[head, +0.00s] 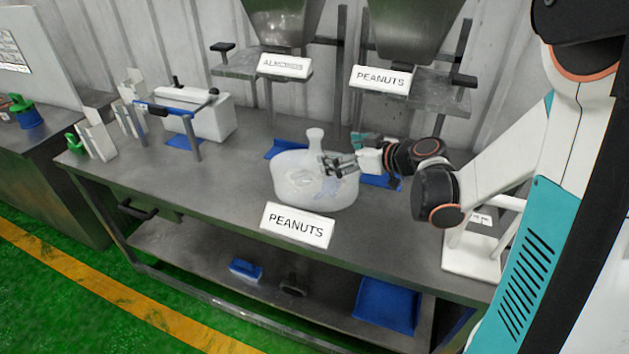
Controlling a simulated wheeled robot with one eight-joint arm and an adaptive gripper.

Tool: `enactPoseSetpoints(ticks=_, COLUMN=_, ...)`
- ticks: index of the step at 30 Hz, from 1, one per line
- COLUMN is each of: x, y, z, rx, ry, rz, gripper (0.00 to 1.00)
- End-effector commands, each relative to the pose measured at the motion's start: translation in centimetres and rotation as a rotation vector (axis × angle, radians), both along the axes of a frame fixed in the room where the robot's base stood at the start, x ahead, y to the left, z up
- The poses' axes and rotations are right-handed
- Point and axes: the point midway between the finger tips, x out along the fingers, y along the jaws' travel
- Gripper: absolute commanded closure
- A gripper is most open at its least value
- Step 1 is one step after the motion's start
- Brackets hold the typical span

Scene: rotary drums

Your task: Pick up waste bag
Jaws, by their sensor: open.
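A translucent whitish bag (290,190) stands on the grey metal table (210,187), right of its middle. It has a wide rounded body and a narrow upright neck (315,138) with a wider top. My gripper (325,164) reaches in from the right at the base of the neck, over the bag's body. Its dark fingers are open and point left. They overlap the neck's right side in this view; I cannot tell whether they touch it or stand around it.
A white PEANUTS sign (297,226) hangs at the table's front edge. Two steel hoppers (285,22) with ALMONDS and PEANUTS signs stand behind. Blue trays (284,149) lie beside the bag. A white machine (208,117) stands left; a white stand (474,257) is at right.

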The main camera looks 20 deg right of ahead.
Motion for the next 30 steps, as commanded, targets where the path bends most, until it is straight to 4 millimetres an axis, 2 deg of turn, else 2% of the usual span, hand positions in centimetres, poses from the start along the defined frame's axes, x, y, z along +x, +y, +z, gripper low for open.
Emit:
enactPoseSetpoints(ticks=4, x=1.7, y=1.1, z=-1.0, rx=0.0, ry=0.0, rz=0.002, gripper=0.0)
enactPoseSetpoints(ticks=14, x=3.3, y=2.0, z=-2.0, rx=0.0, ry=0.001, rz=0.002, gripper=0.0)
enactPoseSetpoints(ticks=21, x=6.1, y=3.3, z=-3.5, rx=0.001, ry=0.002, rz=0.001, gripper=0.0)
enactPoseSetpoints(ticks=29, x=6.6, y=3.6, z=-3.5, rx=0.0, ry=0.001, rz=0.0, gripper=0.0)
enactPoseSetpoints(ticks=30, x=6.6, y=3.6, z=-3.5, rx=0.0, ry=0.001, rz=0.0, gripper=0.02)
